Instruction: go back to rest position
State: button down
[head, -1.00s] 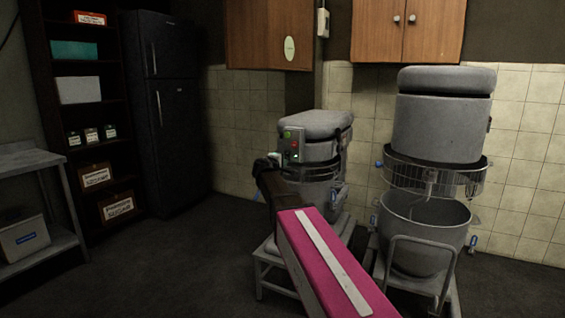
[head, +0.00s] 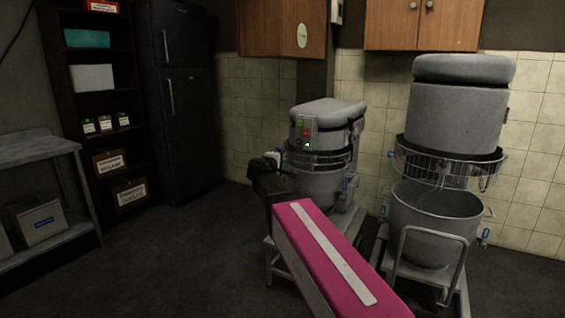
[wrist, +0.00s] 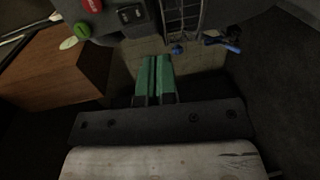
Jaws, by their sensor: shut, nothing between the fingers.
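My gripper shows in the wrist view (wrist: 154,80) as two green fingers pressed together, with nothing between them. In the head view my pink arm link reaches forward from the bottom, and the gripper end (head: 273,158) is small and dark at its far end. It is in front of the smaller grey mixer (head: 328,112), which has a panel with red and green buttons. The same panel shows close by at the top left of the wrist view, with a red button (wrist: 92,5) and a green button (wrist: 82,30). Whether the gripper touches the mixer cannot be told.
A larger mixer (head: 458,105) with a bowl (head: 435,225) stands at the right. Wooden cabinets (head: 420,25) hang above. A dark fridge (head: 185,110), a shelf rack (head: 95,65) and a metal table (head: 35,149) stand at the left. The floor (head: 180,265) at the left is clear.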

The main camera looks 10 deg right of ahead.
jog(key=s+d+f+m+g+y, duration=0.2)
jog(key=s+d+f+m+g, duration=0.3)
jog(key=f, duration=0.7)
jog(key=s+d+f+m+g+y, duration=0.1)
jog(key=s+d+f+g+y, duration=0.15)
jog(key=s+f, duration=0.75)
jog(key=s+a+f+m+g+y, duration=0.1)
jog(key=s+f+m+g+y, duration=0.3)
jog(key=s+f, duration=0.7)
notch_tip(320, 180, down, 3)
jog(key=shift+s+a+f+m+g+y, duration=0.1)
jog(key=shift+s+a+m+g+y, duration=0.25)
jog(key=shift+g+y, duration=0.45)
